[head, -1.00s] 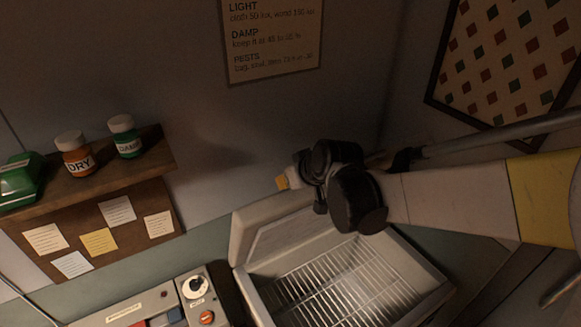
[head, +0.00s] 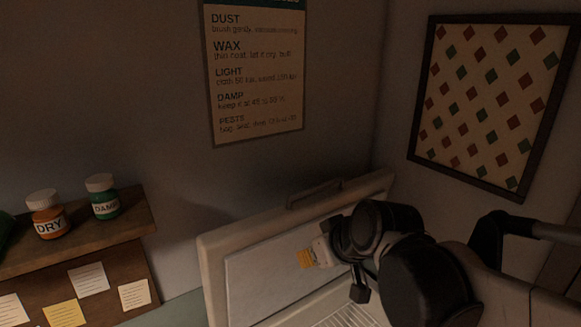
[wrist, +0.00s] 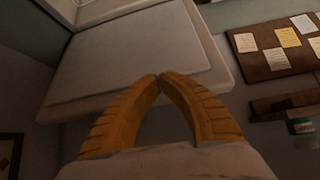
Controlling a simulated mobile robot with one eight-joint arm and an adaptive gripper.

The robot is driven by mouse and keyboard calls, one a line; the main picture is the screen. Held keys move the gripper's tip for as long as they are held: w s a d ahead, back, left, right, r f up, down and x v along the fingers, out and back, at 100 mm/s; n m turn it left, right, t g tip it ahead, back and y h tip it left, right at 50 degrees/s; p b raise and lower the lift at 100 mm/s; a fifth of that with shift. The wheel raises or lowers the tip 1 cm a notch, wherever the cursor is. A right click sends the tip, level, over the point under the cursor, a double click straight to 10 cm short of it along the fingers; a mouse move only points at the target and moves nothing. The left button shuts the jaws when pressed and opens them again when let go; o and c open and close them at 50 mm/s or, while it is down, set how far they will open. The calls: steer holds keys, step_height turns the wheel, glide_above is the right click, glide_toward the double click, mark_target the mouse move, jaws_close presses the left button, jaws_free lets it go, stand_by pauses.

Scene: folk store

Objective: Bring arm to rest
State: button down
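My gripper (head: 306,258) shows in the head view in front of the pale raised lid (head: 270,285) of an open chest with a wire rack inside. In the wrist view its two orange ribbed fingers (wrist: 160,77) meet at the tips, with nothing held between them. The flat inner panel of the lid (wrist: 130,50) lies beyond the fingertips there. I cannot tell whether the gripper touches the lid. My dark wrist joints and pale arm fill the lower right of the head view.
A shelf (head: 80,238) at the left holds an orange jar (head: 47,215) and a green jar (head: 103,197), above a note board (head: 130,275). A poster (head: 255,75) and a framed diamond pattern (head: 490,105) hang on the walls. The wall space above the lid is clear.

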steer(key=s+d+f+m+h+b, duration=0.1)
steer(key=s+d+f+m+b, duration=0.1)
steer(key=s+d+f+b, duration=0.3)
steer(key=s+d+f+m+h+b, duration=0.1)
steer(key=s+d+f+b, duration=0.3)
steer(key=f+b, duration=0.4)
steer(key=s+d+f+m+h+b, duration=0.2)
steer(key=s+d+f+b, duration=0.3)
steer(key=f, duration=0.9)
steer(key=shift+s+d+f+m+g+b, duration=0.35)
steer(key=shift+d+b, duration=0.2)
steer(key=shift+b, duration=0.6)
steer(key=shift+w, duration=0.1)
